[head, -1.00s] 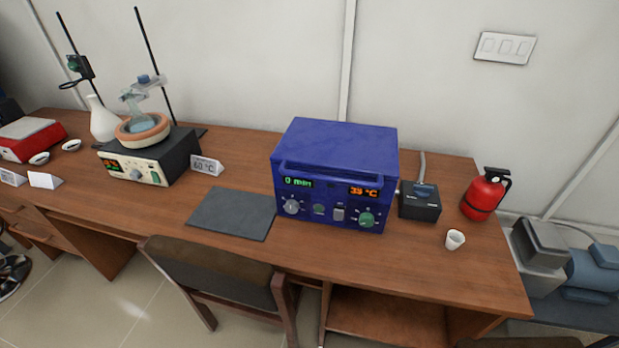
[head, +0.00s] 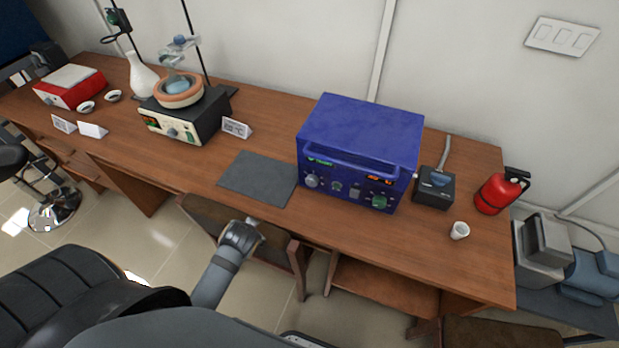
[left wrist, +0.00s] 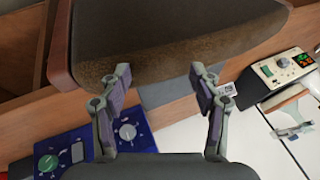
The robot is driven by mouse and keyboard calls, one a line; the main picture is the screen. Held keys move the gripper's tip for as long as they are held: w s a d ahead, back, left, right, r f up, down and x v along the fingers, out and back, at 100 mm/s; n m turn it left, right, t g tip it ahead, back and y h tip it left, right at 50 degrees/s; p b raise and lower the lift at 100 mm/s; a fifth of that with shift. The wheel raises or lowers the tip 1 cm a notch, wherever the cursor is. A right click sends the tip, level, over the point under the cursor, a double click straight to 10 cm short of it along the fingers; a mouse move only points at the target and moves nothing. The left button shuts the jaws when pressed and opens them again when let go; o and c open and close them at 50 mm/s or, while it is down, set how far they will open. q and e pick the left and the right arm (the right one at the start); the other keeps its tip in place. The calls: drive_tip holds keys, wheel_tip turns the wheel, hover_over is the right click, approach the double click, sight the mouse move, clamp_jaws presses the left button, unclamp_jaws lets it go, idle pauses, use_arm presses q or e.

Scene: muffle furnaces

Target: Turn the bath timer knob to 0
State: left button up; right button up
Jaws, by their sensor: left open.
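The blue bath (head: 360,130) stands on the wooden bench, its front panel facing me. The grey-white timer knob (head: 312,181) is at the panel's lower left, under a green display (head: 320,161) too small to read surely. A green knob (head: 379,202) is at the lower right under an orange display. My left gripper (head: 252,224) is in front of the bench edge, over the chair, left of the bath and apart from it. In the left wrist view the gripper (left wrist: 160,80) is open and empty; the timer knob (left wrist: 127,131) shows beside its left finger. My right gripper is not in view.
A chair (head: 205,213) stands against the bench front, below the left gripper. A dark mat (head: 258,178) lies left of the bath. A heating stand (head: 186,115) is further left.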

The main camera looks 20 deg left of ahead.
sight(311, 183)
use_arm(q)
drive_tip(key=w+a+r+m+t+y+p, duration=0.1)
drive_tip(key=w+a+r+t+y, duration=0.2)
drive_tip(key=r, duration=0.4)
drive_tip(key=w+a+r+m+t+y, duration=0.1)
drive_tip(key=w+a+r+y, duration=0.2)
drive_tip(key=r, duration=0.4)
drive_tip(key=w+d+r+m+t+h, duration=0.1)
drive_tip(key=w+d+r+m+t, duration=0.2)
drive_tip(key=m, duration=0.4)
drive_tip(key=w+d+r+m+t+h, duration=0.1)
drive_tip(key=w+d+r+m+t, duration=0.1)
drive_tip(key=w+m+t, duration=0.35)
drive_tip(key=d+f+m+g+h, duration=0.2)
drive_tip(key=d+f+m+h, duration=0.3)
drive_tip(key=f+m, duration=0.45)
drive_tip(key=d+f+m+g+h, duration=0.2)
drive_tip(key=d+f+m+h, duration=0.3)
drive_tip(key=f+m, duration=0.45)
drive_tip(key=shift+m+y, duration=0.45)
drive_tip(key=shift+y, duration=0.05)
drive_tip(key=x, duration=0.3)
drive_tip(key=b+x, duration=0.1)
drive_tip(key=x, duration=0.2)
drive_tip(key=b+x, duration=0.1)
drive_tip(key=x, duration=0.3)
drive_tip(key=shift+w+d+r, duration=0.15)
drive_tip(key=shift+d+r, duration=0.05)
drive_tip(key=shift+r, duration=0.2)
